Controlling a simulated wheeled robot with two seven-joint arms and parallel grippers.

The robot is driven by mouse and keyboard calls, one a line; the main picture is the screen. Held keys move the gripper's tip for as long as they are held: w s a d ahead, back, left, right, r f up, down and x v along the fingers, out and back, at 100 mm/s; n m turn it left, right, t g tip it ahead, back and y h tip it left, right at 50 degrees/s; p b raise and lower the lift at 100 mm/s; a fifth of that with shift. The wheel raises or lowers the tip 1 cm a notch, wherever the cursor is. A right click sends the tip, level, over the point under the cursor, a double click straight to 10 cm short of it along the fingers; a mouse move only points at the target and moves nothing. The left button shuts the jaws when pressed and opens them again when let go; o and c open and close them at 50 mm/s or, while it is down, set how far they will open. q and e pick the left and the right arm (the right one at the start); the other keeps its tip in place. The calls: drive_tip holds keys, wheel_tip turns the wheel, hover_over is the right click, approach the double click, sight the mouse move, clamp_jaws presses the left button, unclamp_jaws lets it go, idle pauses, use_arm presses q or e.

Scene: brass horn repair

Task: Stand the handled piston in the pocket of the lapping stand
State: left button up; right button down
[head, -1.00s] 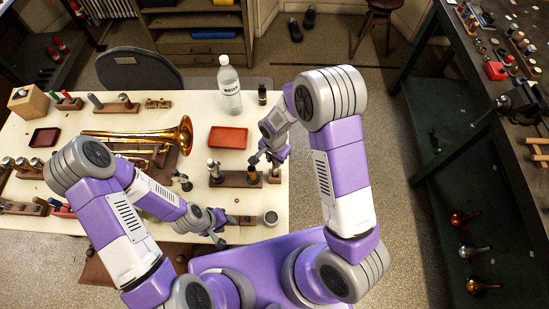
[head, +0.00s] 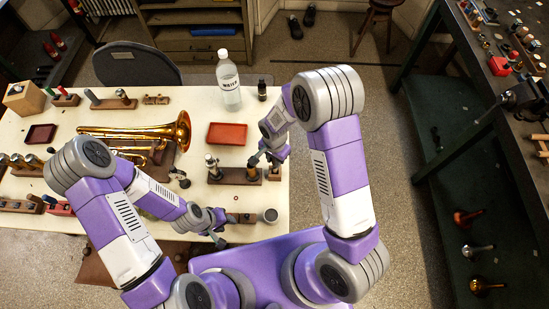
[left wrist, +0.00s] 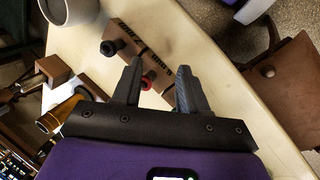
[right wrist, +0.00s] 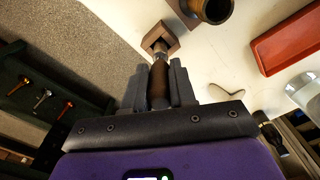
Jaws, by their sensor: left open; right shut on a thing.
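My right gripper (right wrist: 158,75) is shut on the handled piston, whose brown handle (right wrist: 158,92) shows between its fingers in the right wrist view. The piston's grey end points at the square wooden pocket block (right wrist: 172,33) of the lapping stand. I cannot tell whether that end is inside the pocket or just above it. In the head view the right gripper (head: 262,155) is over the right end of the stand (head: 230,180); the piston is mostly hidden there. My left gripper (head: 217,228) is open and empty near the front table edge; its fingers also show in the left wrist view (left wrist: 158,88).
A brown-brass cylinder (right wrist: 208,8) stands beside the pocket block. A wooden board (left wrist: 130,50) with black and red knobs is near the left gripper, beside a grey cup (head: 270,215).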

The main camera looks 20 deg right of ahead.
drive_tip(key=c, duration=0.8)
unclamp_jaws()
drive_tip(key=shift+c, duration=0.2)
use_arm(q)
drive_tip(key=shift+r+p, duration=0.25)
drive_tip(key=shift+p, duration=0.05)
use_arm(e)
wheel_tip(320, 180, up, 8)
drive_tip(key=shift+f, duration=0.2)
